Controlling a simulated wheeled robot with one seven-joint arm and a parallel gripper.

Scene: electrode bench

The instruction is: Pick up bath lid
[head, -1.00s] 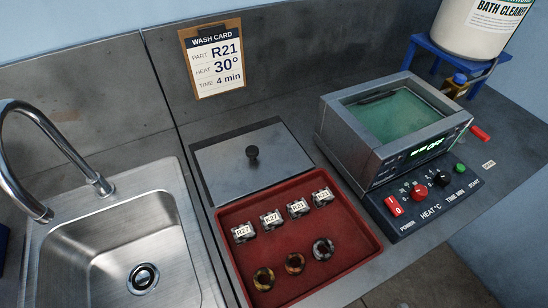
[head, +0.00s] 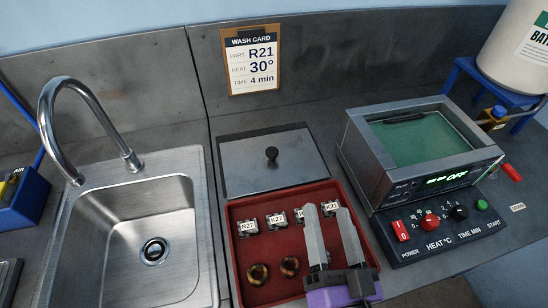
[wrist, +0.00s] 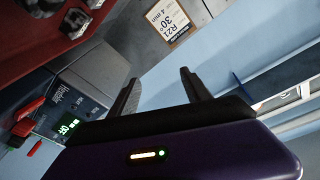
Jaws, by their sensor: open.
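The bath lid (head: 250,168) is a flat grey metal plate with a black knob (head: 271,153) in its middle. It lies on the bench just behind the red tray (head: 237,272). My gripper (head: 328,207) is open and empty above the right part of the tray, to the right of and nearer than the lid. In the wrist view its two fingers (wrist: 158,86) stand apart with nothing between them, and the lid does not show there. The bath (head: 415,135) stands open to the right, with greenish liquid inside and its display reading OFF.
The tray holds several labelled metal parts (head: 276,221) and dark rings (head: 290,265); my gripper hides some. A sink (head: 150,280) with a tall tap (head: 88,100) is at left. A wash card (head: 251,60) hangs behind. A cleaner container (head: 515,50) stands on a blue stand at back right.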

